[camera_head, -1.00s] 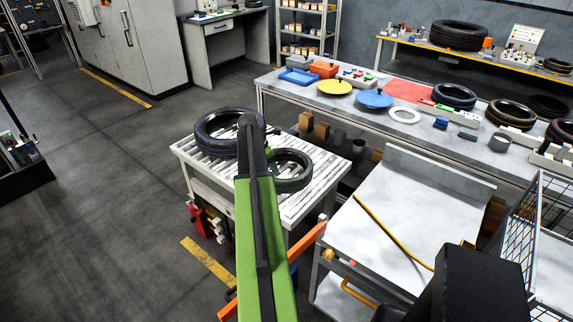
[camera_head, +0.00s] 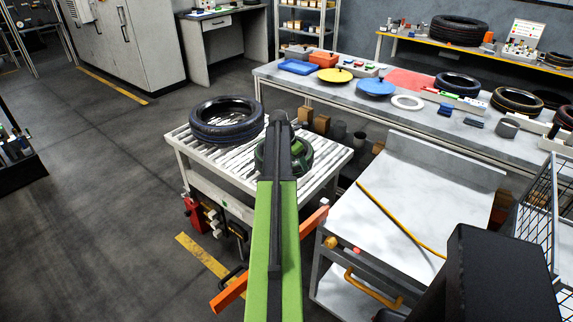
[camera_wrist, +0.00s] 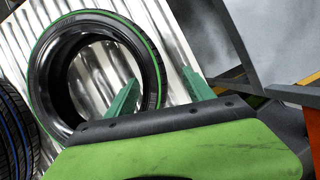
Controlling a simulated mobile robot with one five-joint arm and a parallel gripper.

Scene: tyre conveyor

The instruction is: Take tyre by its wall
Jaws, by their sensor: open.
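A tyre with a green stripe (camera_wrist: 42,72) lies flat on a roller conveyor (camera_head: 185,150). In the head view the same tyre (camera_head: 305,157) is partly hidden behind my arm. My gripper (camera_wrist: 160,76) is open, with two teal fingers. In the wrist view the left finger overlaps the tyre's opening and near right wall, and the right finger is outside the tyre over the rollers. The tyre's right wall appears between the fingers; I cannot tell their height above it. The fingers are not clear in the head view.
A larger blue-striped tyre (camera_head: 228,132) lies left of the green-striped one on the conveyor, and its edge shows in the wrist view (camera_wrist: 14,125). A long bench (camera_head: 330,105) with discs and tyres runs behind.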

